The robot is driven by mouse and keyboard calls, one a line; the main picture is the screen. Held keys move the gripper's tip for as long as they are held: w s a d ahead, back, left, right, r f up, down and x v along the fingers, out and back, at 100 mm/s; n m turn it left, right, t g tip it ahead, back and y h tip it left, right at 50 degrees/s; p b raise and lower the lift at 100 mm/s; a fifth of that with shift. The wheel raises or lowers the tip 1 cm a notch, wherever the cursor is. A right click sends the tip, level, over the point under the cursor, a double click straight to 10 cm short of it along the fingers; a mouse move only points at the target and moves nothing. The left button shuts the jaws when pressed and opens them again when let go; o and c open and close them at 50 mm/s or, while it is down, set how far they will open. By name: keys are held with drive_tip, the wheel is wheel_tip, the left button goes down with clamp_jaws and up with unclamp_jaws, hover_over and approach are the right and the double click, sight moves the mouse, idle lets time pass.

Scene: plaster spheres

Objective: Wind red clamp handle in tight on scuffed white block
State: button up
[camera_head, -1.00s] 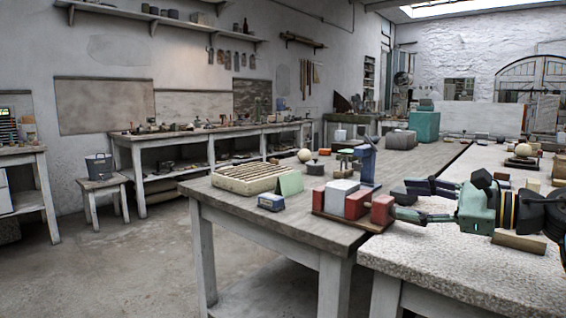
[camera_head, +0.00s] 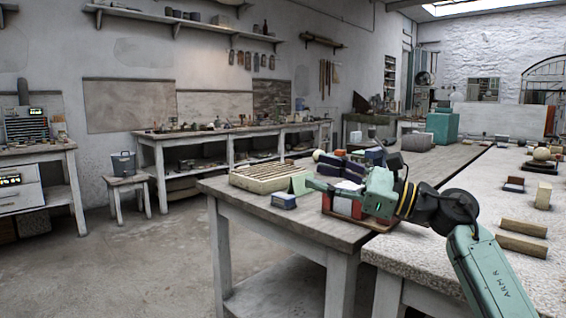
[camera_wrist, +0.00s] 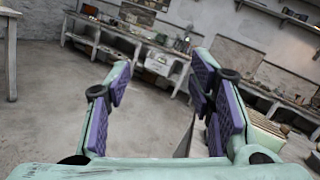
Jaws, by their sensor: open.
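The clamp shows only in part in the head view, behind my gripper, near the front corner of the wooden bench. I see a red jaw piece (camera_head: 327,201), a strip of the white block (camera_head: 343,207) and the edge of its brown base (camera_head: 378,226). The clamp's handle is hidden or cannot be made out. My gripper (camera_head: 322,174) is open over the clamp, its fingers pointing left. In the wrist view my gripper (camera_wrist: 160,73) has its purple-padded fingers wide apart, with nothing between them but floor and a far bench.
A slatted cream rack (camera_head: 265,177), a green folded card (camera_head: 300,184) and a small blue box (camera_head: 284,201) lie left of the clamp. Wooden bars (camera_head: 522,245) lie on the pale rough slab at right. A teal box (camera_head: 442,126) stands farther back.

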drive_tip(key=s+a+r+g+y, duration=0.1)
drive_tip(key=a+r+g+y, duration=0.1)
drive_tip(key=a, duration=0.6)
drive_tip(key=shift+a+r+n+g+y, duration=0.3)
drive_tip(key=shift+a+r+g+y, duration=0.05)
drive_tip(key=shift+r+g+y, duration=0.05)
drive_tip(key=shift+s+p, duration=0.1)
drive_tip(key=shift+p, duration=0.2)
